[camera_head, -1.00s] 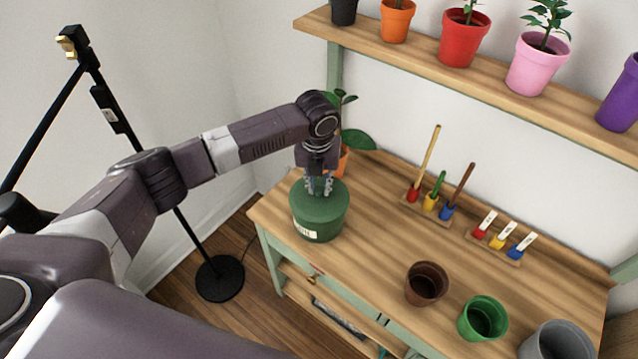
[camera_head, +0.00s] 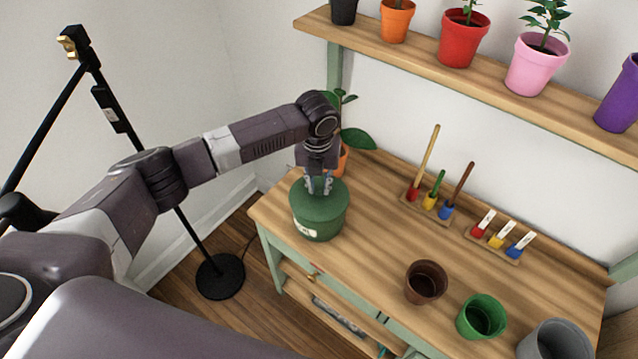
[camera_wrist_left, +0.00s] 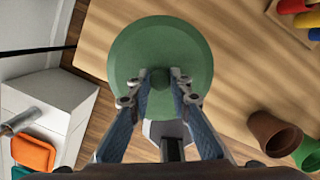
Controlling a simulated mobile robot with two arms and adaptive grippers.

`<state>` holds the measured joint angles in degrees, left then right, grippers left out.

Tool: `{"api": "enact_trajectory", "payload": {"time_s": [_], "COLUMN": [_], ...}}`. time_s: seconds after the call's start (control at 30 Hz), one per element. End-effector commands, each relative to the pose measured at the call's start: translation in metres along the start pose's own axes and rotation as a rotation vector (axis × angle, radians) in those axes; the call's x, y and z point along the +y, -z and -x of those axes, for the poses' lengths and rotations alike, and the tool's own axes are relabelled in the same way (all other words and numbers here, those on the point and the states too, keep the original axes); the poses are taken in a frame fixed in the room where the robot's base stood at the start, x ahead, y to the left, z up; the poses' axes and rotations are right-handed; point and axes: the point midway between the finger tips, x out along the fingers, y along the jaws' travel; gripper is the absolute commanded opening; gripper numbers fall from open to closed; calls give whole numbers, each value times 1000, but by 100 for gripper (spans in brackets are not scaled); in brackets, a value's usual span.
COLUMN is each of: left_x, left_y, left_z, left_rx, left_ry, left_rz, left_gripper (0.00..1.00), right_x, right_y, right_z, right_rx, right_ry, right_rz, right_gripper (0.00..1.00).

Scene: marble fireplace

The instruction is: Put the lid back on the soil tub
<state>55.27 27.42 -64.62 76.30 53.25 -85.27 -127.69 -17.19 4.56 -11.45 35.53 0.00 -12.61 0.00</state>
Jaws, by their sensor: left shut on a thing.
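The green soil tub (camera_head: 318,226) stands upright at the left end of the wooden bench, a pale label on its front. Its round green lid (camera_head: 328,203) is on top of the tub and looks level; whether it is fully seated I cannot tell. My left gripper (camera_head: 319,186) points down over the lid, its fingers shut on the lid's small knob. In the left wrist view the lid (camera_wrist_left: 140,45) fills the upper middle, and the gripper (camera_wrist_left: 172,80) has a fingertip on each side of the knob. The lid hides the tub there. My right gripper is not in view.
A potted plant (camera_head: 357,138) stands close behind the gripper. A brown pot (camera_head: 426,283), a green pot (camera_head: 482,317) and a grey pot (camera_head: 556,343) line the front right. Tool holders sit at the back. The bench's middle is clear. A shelf (camera_head: 470,75) of pots hangs above.

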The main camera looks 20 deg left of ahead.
Motion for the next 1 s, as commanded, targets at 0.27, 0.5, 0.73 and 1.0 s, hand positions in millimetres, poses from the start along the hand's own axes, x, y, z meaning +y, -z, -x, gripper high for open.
{"api": "enact_trajectory", "payload": {"time_s": [0.27,0.5,0.73,1.0], "left_x": [0,0,0,0], "left_y": [0,0,0,0], "left_z": [0,0,0,2], "left_rx": [0,0,0,0], "left_ry": [1,0,0,0], "left_rz": [0,0,0,0], "left_gripper": [33,39,56,56], "right_x": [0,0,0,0], "right_y": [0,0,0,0], "right_z": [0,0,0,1], "right_rx": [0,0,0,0], "right_ry": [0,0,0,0], "right_rz": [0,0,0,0], "right_gripper": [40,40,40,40]}}
